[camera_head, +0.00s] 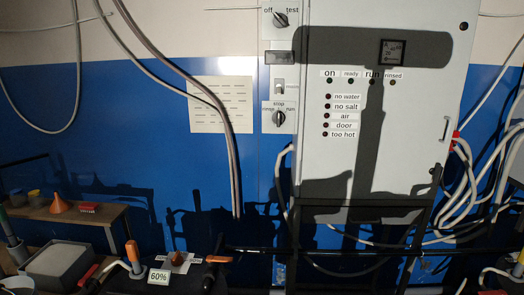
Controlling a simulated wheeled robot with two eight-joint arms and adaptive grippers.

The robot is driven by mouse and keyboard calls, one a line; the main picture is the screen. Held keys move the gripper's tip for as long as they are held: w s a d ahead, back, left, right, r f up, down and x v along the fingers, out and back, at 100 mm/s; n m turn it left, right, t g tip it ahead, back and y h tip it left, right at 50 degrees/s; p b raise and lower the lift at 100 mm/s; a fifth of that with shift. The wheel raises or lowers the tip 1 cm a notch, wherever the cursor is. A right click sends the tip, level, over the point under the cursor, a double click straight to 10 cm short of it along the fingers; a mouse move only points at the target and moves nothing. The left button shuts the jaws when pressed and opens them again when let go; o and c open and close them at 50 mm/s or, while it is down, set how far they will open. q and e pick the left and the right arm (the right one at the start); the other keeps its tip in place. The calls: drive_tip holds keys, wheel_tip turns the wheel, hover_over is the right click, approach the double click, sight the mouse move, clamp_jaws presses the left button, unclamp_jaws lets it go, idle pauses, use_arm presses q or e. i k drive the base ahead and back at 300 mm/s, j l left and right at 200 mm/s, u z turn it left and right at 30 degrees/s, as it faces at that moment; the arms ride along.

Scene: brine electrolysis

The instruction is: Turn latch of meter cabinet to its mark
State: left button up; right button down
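A large grey cabinet (410,110) hangs on the wall at centre right, with a small square meter (391,52) at its upper right. Its front carries rows of dark lamps with labels such as "on", "ready" and "no water". A thin metal handle (445,128) is at its right edge. A small dark part (436,172) sits at the lower right edge; I cannot tell whether it is the latch. A round black spot (463,26) is at the upper right corner. No latch mark can be made out. Neither of my grippers shows.
A narrow panel with rotary switches (280,19) adjoins the cabinet's left side. White hoses (480,190) loop at the right. A dark rail (300,251) crosses below. A "60%" sign (158,276), an orange-handled tool (218,259) and a small shelf (60,214) are at lower left.

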sight(437, 172)
drive_tip(key=z, duration=1.3)
drive_tip(key=i+l+z, duration=0.15)
drive_tip(key=i+l, duration=0.15)
drive_tip(key=i, duration=0.15)
drive_tip(key=i+l+z, duration=0.2)
drive_tip(key=i, duration=0.25)
